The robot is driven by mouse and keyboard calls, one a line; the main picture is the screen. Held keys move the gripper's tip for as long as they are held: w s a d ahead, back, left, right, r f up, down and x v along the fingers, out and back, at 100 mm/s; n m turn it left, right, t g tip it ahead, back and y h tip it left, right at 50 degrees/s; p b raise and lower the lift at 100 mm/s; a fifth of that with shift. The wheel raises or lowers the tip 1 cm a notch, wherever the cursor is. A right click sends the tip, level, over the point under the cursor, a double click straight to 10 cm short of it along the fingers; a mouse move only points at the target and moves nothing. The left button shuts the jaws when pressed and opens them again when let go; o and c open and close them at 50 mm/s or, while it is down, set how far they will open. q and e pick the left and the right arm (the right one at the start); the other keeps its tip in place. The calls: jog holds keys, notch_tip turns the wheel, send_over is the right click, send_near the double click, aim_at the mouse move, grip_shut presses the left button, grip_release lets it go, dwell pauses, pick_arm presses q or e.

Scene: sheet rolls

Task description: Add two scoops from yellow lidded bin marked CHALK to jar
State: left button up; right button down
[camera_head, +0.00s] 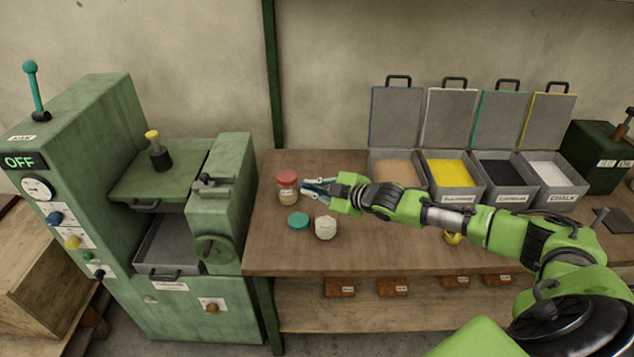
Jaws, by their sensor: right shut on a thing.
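The yellow-edged lid (549,122) of the bin marked CHALK (560,197) stands open at the right end of the bin row. White powder shows inside it. An open jar with white contents (325,229) stands on the table, with a teal lid (298,221) lying beside it. A red-lidded jar (288,195) with tan contents stands upright behind them. My right gripper (305,188) reaches left across the table and is shut on the red-lidded jar's side. No scoop can be made out. My left gripper is not in view.
Three more open bins, with tan (397,173), yellow (450,173) and black (505,173) powder, stand left of the chalk. A green machine (165,250) reading OFF stands left. A yellow object (453,238) is partly hidden by my arm. The table's front middle (385,252) is clear.

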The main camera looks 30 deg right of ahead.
jog(key=a+f+n+h+b, duration=0.2)
jog(key=f+n+h+b, duration=0.1)
jog(key=f, duration=0.3)
jog(key=a+f+n+g+h+b, duration=0.1)
jog(key=a+f+n+h+b, duration=0.1)
jog(key=f, duration=0.4)
jog(key=shift+w+a+n+h+b, duration=0.25)
jog(key=shift+n+h+b, duration=0.3)
jog(key=shift+n+h, duration=0.6)
jog(key=shift+w, duration=0.1)
dwell(0.5)
